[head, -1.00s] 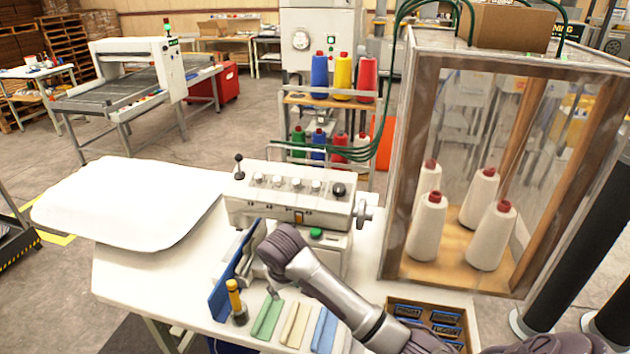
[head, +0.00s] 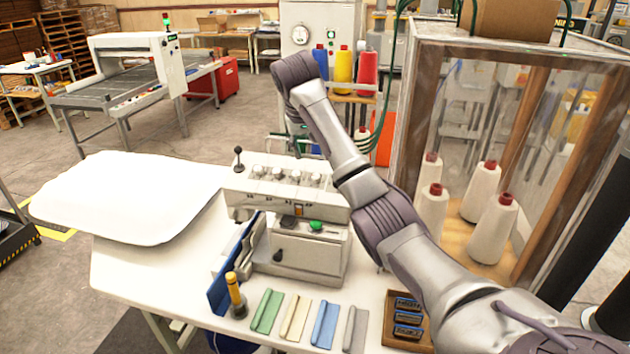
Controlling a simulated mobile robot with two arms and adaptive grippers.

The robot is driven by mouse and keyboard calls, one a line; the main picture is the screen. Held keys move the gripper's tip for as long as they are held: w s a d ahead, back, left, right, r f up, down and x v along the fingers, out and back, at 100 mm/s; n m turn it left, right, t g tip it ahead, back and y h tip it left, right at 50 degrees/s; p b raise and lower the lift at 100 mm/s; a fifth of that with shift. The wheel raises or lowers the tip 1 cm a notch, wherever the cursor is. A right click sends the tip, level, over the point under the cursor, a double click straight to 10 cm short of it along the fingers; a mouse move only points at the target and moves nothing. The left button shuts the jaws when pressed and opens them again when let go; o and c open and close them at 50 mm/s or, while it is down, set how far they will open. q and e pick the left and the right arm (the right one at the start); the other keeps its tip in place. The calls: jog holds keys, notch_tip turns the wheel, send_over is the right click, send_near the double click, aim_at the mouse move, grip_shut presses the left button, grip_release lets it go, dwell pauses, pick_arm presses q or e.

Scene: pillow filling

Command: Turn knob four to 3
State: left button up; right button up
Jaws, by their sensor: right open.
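The white sewing machine (head: 285,198) stands on the table with a row of small pale knobs along its top. The rightmost pale knob (head: 316,179) sits just left of my right forearm; its dial marks are too small to read. My right gripper (head: 298,143) hangs from the raised wrist, above and behind the knob row, apart from the knobs. It is open, small and partly hidden by my arm. The dark knob at the machine's right end is hidden behind my arm. My left gripper is not in view.
A black-balled lever (head: 239,160) rises at the machine's left end. A clear-sided cabinet (head: 408,140) with thread cones stands right. A white pillow (head: 130,195) lies left. Thread spools (head: 343,70) stand behind.

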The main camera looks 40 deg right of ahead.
aim_at(316, 176)
jog(key=p+x, duration=0.3)
jog(key=x, duration=0.6)
jog(key=shift+d+f, duration=0.2)
jog(key=shift+f, duration=0.15)
jog(key=shift+w+f, duration=0.25)
jog(key=shift+f, duration=0.35)
jog(key=shift+d, duration=0.1)
grip_shut()
